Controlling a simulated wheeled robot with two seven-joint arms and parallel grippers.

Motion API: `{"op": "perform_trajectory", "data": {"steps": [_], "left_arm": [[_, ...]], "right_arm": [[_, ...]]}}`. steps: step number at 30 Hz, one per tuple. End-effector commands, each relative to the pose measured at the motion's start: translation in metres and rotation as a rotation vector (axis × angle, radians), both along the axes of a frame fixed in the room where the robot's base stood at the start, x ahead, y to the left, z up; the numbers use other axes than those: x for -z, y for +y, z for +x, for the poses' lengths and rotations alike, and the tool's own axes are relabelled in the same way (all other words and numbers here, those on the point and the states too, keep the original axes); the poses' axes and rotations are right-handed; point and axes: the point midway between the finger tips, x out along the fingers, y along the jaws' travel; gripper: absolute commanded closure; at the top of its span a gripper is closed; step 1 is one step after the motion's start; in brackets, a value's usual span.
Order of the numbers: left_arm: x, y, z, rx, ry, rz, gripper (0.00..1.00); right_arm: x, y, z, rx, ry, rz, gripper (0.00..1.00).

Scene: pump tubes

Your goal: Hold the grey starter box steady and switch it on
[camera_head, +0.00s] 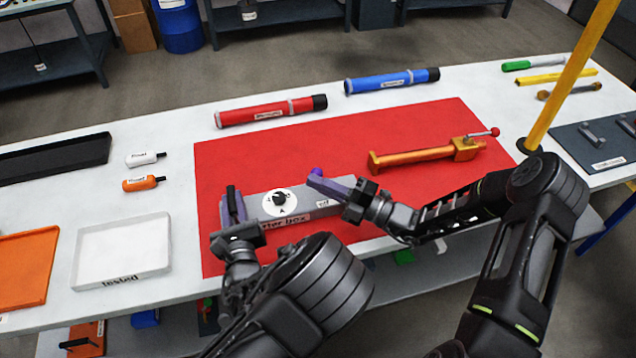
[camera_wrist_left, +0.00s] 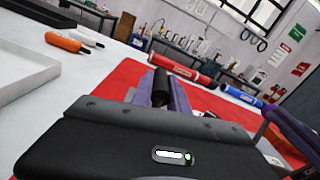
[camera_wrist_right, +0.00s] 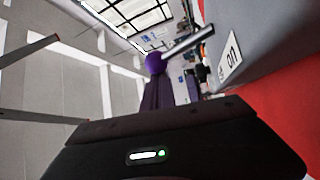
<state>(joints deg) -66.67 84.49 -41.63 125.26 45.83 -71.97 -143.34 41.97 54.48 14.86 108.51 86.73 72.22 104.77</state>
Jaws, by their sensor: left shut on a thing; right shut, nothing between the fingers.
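The grey starter box (camera_head: 262,200) lies on the red mat (camera_head: 235,165), with a round white dial (camera_head: 280,201) on top. My left gripper (camera_head: 233,197) is shut on the box's left end. Its fingers also show in the left wrist view (camera_wrist_left: 160,90). My right gripper (camera_head: 328,183) is shut and empty over the box's right part. In the right wrist view, its fingers (camera_wrist_right: 157,92) are close to a purple ball (camera_wrist_right: 155,62) on a metal lever (camera_wrist_right: 188,43); contact is unclear.
Behind the box lie a red tube (camera_head: 265,112) and a blue tube (camera_head: 390,81). An orange clamp-like tool (camera_head: 415,157) lies on the mat to the right. A white "tested" tray (camera_head: 122,250) and two small bottles, one orange (camera_head: 140,183), are at left. A yellow pole (camera_head: 570,80) stands at right.

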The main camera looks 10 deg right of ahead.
Motion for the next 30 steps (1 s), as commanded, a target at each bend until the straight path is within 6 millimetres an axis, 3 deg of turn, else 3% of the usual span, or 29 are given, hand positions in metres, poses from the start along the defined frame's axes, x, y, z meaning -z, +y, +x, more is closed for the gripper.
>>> {"op": "perform_trajectory", "data": {"steps": [19, 30], "left_arm": [[0.0, 0.002, 0.0, -0.003, 0.001, 0.001, 1.0], [0.0, 0.002, 0.0, -0.003, 0.001, 0.002, 1.0]], "right_arm": [[-0.003, -0.01, 0.002, 0.006, -0.001, -0.002, 1.0], [-0.007, -0.03, 0.003, 0.009, 0.001, -0.003, 1.0]]}}
